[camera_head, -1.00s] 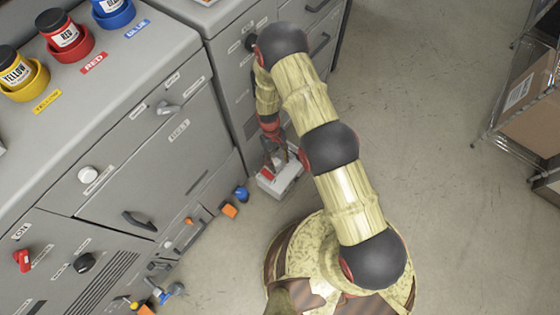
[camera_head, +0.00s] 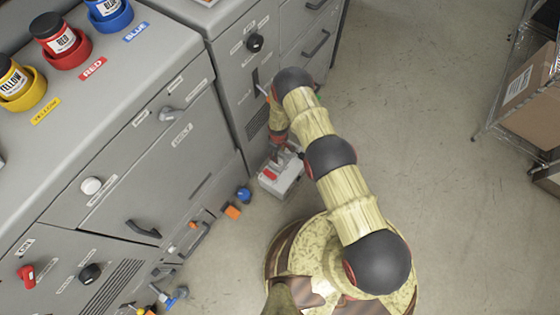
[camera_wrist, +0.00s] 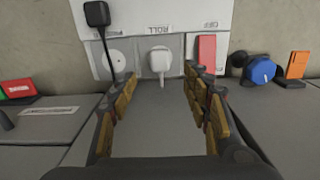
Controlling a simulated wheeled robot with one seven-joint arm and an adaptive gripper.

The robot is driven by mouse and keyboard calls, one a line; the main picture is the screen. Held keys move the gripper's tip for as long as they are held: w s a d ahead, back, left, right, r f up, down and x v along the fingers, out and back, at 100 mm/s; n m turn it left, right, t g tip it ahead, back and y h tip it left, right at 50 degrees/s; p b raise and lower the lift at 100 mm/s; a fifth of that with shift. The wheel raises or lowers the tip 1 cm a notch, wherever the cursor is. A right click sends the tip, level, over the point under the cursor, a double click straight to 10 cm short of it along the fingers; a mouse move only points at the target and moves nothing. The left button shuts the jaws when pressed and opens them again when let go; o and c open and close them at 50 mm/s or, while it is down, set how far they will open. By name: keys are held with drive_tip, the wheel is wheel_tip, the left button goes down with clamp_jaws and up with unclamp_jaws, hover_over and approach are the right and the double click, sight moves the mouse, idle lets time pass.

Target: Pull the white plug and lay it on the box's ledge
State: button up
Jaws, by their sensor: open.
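In the wrist view a white plug (camera_wrist: 160,62) sits upright in the middle, against the pale panel of the box. The box (camera_wrist: 135,20) carries the label ROLL, and its grey ledge (camera_wrist: 155,110) stretches between my fingers. My gripper (camera_wrist: 158,88) is open and empty, with one finger on each side and the plug ahead between them. I cannot tell a gap from a touch. In the head view the box (camera_head: 287,181) stands low beside the grey cabinet, and my gripper (camera_head: 283,152) is over it, partly hidden by my arm. The plug is not clear there.
A wire shelf (camera_head: 520,90) holds cartons; the floor between is clear.

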idle(0.4)
drive_tip(key=shift+f+b, duration=1.4)
drive_tip(key=shift+f, duration=3.1)
drive_tip(key=shift+c, duration=0.9)
clamp_jaws()
drive_tip(key=shift+r, duration=0.1)
drive_tip(key=shift+r+p, duration=1.8)
drive_tip(key=shift+r, duration=1.15)
